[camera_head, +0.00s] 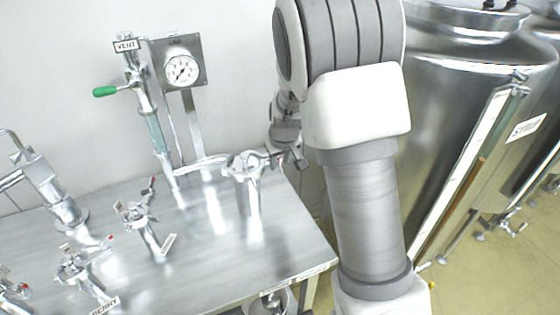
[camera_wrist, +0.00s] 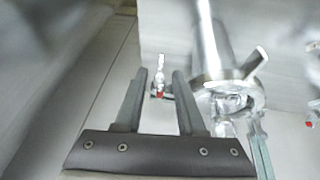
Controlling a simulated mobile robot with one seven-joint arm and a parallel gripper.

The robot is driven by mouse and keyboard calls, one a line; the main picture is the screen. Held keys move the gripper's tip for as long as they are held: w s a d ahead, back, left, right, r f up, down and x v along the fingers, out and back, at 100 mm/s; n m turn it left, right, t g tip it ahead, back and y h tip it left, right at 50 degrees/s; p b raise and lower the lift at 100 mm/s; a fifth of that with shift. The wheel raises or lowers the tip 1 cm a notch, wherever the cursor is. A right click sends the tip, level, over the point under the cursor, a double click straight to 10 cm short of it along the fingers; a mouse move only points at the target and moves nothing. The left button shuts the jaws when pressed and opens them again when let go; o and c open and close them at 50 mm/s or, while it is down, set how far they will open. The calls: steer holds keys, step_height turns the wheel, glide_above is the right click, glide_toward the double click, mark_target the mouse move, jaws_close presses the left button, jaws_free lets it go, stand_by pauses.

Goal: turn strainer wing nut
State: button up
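The metal strainer (camera_head: 245,170) stands upright near the right end of the steel bench, with a round clamped top. In the wrist view its shiny body and flange (camera_wrist: 228,88) lie just right of my fingers. A small metal part with a red spot (camera_wrist: 159,86) shows in the gap between the fingers. It looks like the wing nut, but it is too small to be sure. My gripper (camera_wrist: 161,72) is open, with its two dark fingers apart. In the head view my gripper (camera_head: 287,150) is right beside the strainer top, partly hidden by my arm. Contact cannot be told.
Several metal taps, one of them here (camera_head: 145,220), stand on the left of the bench (camera_head: 190,265). A pressure gauge (camera_head: 182,70) and a green-handled vent valve (camera_head: 118,90) are behind. Large steel tanks (camera_head: 450,90) stand at the right.

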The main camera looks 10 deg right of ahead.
steer(key=shift+f, duration=0.1)
steer(key=shift+c, duration=0.3)
jaws_close()
steer(key=shift+w+d+f+y+b, duration=0.15)
steer(key=shift+y+b, duration=0.15)
steer(key=shift+b, duration=0.7)
steer(key=y+b, duration=0.1)
steer(key=b, duration=0.2)
steer(key=shift+d+f, duration=0.1)
steer(key=shift+d, duration=0.05)
steer(key=shift+d+f+m+g+y+b, duration=0.2)
steer(key=shift+m+y+b, duration=0.55)
steer(key=shift+y+b, duration=1.5)
steer(key=shift+d+f+m+g+y+b, duration=0.15)
steer(key=shift+m+y+b, duration=0.9)
steer(key=shift+y, duration=1.95)
steer(key=shift+d+f+m+g+y+b, duration=0.2)
steer(key=shift+m+y+b, duration=0.2)
steer(key=shift+y+b, duration=2)
steer(key=shift+r+y, duration=0.1)
steer(key=shift+y, duration=0.25)
